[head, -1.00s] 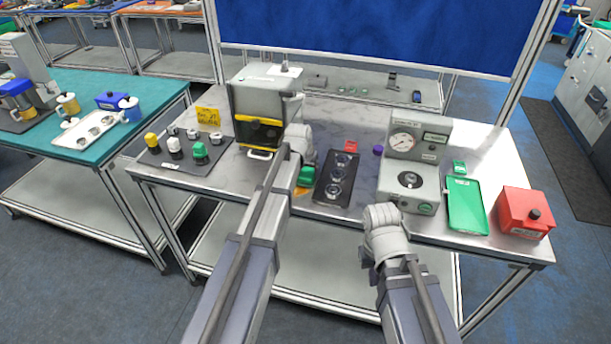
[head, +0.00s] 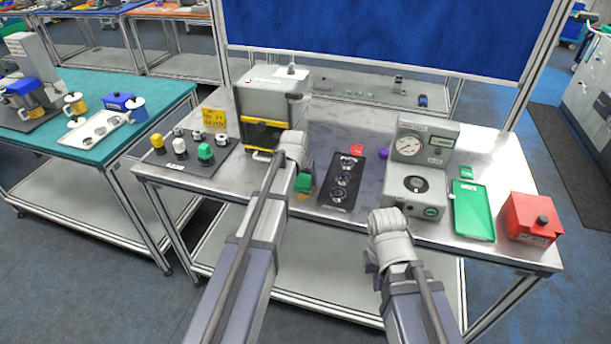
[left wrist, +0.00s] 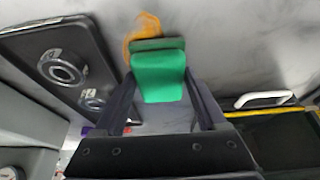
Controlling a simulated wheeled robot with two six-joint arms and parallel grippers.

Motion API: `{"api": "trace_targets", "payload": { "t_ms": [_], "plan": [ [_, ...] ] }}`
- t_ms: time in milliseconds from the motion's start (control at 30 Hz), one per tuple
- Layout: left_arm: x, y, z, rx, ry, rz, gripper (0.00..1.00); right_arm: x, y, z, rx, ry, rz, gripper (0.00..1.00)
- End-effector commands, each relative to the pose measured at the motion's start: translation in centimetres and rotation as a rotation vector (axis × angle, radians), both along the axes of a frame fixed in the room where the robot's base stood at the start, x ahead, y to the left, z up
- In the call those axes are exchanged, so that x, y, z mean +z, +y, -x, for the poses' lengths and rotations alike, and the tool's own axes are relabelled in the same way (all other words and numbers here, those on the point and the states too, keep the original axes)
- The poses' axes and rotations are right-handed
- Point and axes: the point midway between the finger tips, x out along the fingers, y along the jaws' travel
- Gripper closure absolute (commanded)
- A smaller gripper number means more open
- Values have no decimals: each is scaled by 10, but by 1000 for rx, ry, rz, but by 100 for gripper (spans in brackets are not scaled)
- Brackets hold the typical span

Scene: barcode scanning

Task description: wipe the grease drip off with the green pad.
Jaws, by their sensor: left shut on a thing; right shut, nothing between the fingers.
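The green pad (head: 303,182) is held by my left gripper (left wrist: 165,100). In the left wrist view the pad (left wrist: 158,76) sits between the two fingers, close to the table top. The orange-yellow grease drip (left wrist: 145,27) shows just beyond the pad's edge, partly hidden by it. In the head view a bit of the drip (head: 301,196) shows below the pad near the table's front edge. I cannot tell whether pad and table touch. My right gripper (head: 384,215) is shut and empty, in front of the gauge station, its fingers mostly hidden.
A black tray (head: 328,193) with round metal parts lies right of the pad. A grey machine (head: 272,100) with a yellow-framed front stands to the left. The gauge station (head: 425,150), green tray (head: 472,225) and red box (head: 530,215) fill the right side.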

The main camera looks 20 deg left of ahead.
Motion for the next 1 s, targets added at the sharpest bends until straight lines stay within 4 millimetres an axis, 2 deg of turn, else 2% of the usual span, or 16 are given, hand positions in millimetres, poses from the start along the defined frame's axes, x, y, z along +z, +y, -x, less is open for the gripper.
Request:
{"api": "trace_targets", "payload": {
  "t_ms": [200, 567, 1000],
  "plan": [
    [-1, 0, 20, 0, 0, 1, 70, -2, 0, 0, 0, 0, 0, 100],
    [-2, 1, 27, 0, 0, 1, 70, -2, 0, 0, 0, 0, 0, 100],
    [-4, 2, 63, 0, 0, 1, 70, -4, 0, 0, 0, 0, 0, 100]
  ]
}}
